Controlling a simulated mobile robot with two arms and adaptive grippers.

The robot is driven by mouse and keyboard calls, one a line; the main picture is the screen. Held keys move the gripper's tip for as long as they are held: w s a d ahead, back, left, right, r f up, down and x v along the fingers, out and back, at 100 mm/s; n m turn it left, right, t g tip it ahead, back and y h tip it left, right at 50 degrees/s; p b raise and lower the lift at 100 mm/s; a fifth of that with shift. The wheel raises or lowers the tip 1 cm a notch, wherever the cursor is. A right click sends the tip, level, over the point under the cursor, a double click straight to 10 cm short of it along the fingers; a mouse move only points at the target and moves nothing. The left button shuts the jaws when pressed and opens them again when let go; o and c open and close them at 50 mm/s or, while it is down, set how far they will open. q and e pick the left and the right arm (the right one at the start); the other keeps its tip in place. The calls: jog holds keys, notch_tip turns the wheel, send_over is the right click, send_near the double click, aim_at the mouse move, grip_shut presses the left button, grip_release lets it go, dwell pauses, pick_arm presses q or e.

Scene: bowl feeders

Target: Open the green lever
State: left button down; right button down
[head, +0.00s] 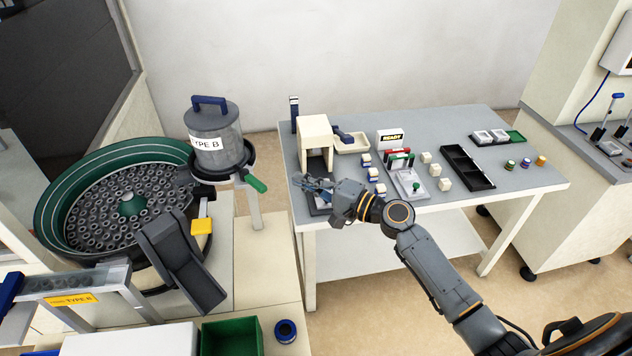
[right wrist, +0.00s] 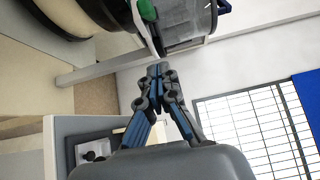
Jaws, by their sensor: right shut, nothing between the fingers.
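The green lever (head: 256,183) sticks out at the lower right of the grey hopper (head: 216,140) marked TYPE B, pointing down and to the right. My right gripper (head: 300,180) is to the right of the lever in the head view, apart from it, with its fingers pointing left. In the right wrist view its fingertips (right wrist: 158,70) are together and empty. The green lever (right wrist: 147,10) shows there at the top edge, partly cut off, beyond the fingertips and beside the hopper (right wrist: 185,22). My left gripper is not in view.
A green bowl feeder (head: 60,190) full of grey rings stands left of the hopper. A dark chute (head: 180,262) and a yellow block (head: 201,227) are below it. A grey table (head: 520,175) with a white press (head: 314,128) and small parts stands behind my right arm.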

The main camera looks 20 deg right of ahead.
aim_at(250, 179)
jog(key=w+a+p, duration=0.1)
jog(key=a+p, duration=0.2)
jog(key=a, duration=0.3)
jog(key=shift+w, duration=0.4)
jog(key=shift+a, duration=0.1)
